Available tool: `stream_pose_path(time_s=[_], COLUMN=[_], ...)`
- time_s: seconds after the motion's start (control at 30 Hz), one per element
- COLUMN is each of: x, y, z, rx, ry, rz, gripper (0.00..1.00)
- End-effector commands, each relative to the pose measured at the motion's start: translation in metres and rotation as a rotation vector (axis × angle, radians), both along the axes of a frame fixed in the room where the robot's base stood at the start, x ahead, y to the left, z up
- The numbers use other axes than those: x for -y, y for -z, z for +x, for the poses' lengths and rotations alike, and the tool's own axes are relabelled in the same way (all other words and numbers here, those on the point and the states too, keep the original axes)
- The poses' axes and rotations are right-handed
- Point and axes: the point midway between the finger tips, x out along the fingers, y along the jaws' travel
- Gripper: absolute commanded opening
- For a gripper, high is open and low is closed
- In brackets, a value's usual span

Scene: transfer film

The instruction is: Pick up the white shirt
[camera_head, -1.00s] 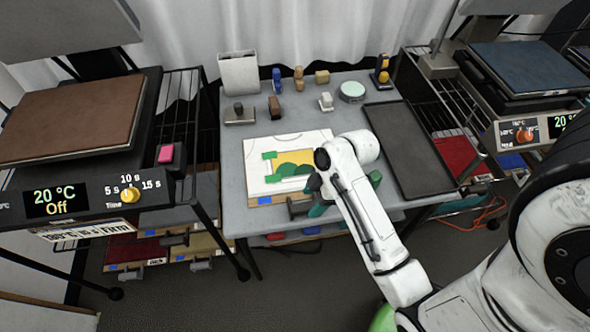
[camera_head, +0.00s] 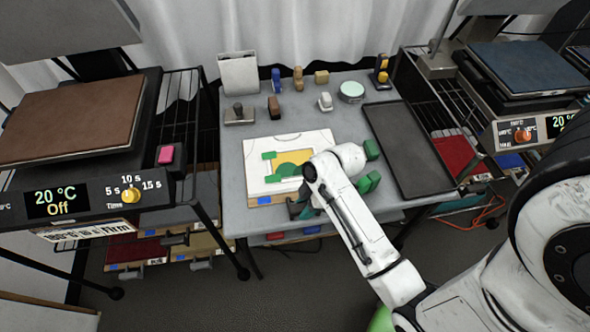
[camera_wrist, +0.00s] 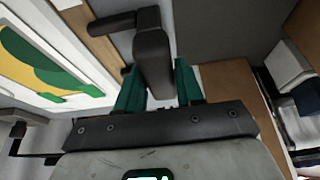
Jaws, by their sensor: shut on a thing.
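My gripper (camera_wrist: 157,75) is shut on a dark bar handle (camera_wrist: 152,52). Its teal fingers lie on either side of the bar. The handle is fixed to a wooden front (camera_wrist: 95,38) below the white board (camera_wrist: 40,48) with a green and yellow design. In the head view my gripper (camera_head: 301,207) is at the front edge of the grey table, just below that board (camera_head: 258,160), mostly behind my arm. Folded white cloth (camera_wrist: 288,66) shows at the right edge of the wrist view; I cannot tell if it is the white shirt.
Heat presses stand on racks at left (camera_head: 75,115) and right (camera_head: 525,70). A dark tray (camera_head: 408,150) lies on the table's right side. Small tools and a round tin (camera_head: 351,91) stand at the back. Red cloth (camera_head: 458,155) lies in the right rack.

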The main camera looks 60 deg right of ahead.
Motion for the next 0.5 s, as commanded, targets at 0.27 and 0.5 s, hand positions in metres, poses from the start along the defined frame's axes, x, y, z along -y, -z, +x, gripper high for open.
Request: stream_pose_path(time_s=[0.27, 0.5], x=[-0.0001, -0.0001], y=[-0.0001, -0.0001], z=[-0.0001, -0.0001], rx=[0.0, 0.0], ry=[0.0, 0.0], rz=[0.0, 0.0], gripper=[0.0, 0.0])
